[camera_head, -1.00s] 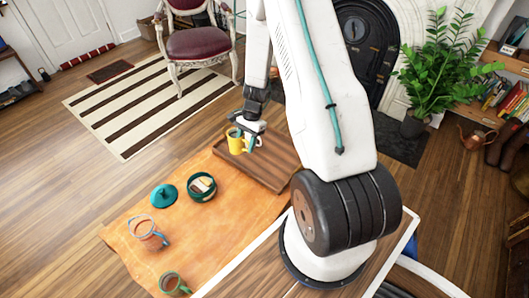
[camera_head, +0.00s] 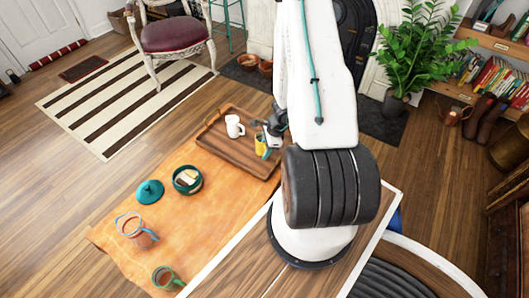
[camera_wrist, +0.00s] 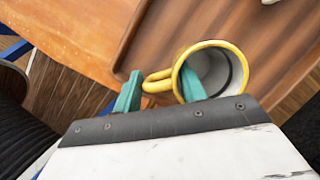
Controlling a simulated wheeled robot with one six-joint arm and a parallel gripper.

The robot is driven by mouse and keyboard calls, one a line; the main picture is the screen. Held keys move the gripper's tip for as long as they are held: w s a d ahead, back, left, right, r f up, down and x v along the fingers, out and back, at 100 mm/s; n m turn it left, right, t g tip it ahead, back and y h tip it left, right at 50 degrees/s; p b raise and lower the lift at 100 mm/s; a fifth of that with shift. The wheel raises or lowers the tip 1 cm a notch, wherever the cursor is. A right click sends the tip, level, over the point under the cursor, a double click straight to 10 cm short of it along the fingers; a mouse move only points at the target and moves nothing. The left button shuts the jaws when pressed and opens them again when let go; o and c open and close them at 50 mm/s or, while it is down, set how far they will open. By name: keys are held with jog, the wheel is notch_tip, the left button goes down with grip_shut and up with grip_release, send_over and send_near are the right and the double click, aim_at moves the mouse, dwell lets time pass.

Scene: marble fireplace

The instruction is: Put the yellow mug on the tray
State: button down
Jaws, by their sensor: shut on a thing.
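The yellow mug (camera_head: 261,145) is at the right side of the brown wooden tray (camera_head: 240,152). My gripper (camera_head: 271,139) is at the mug, partly hidden by my arm. In the wrist view my gripper (camera_wrist: 161,90) has one teal finger inside the yellow mug (camera_wrist: 243,72) and the other outside, beyond the handle, with the handle between them. The mug's opening faces the wrist camera. The tray's edge (camera_wrist: 133,38) shows beside and behind it. I cannot tell whether the mug's base touches the tray.
A white mug (camera_head: 234,126) stands on the tray, left of the yellow one.

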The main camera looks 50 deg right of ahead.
jog(key=shift+f, duration=1.25)
jog(key=c, duration=0.8)
grip_release()
jog(key=shift+r, duration=0.1)
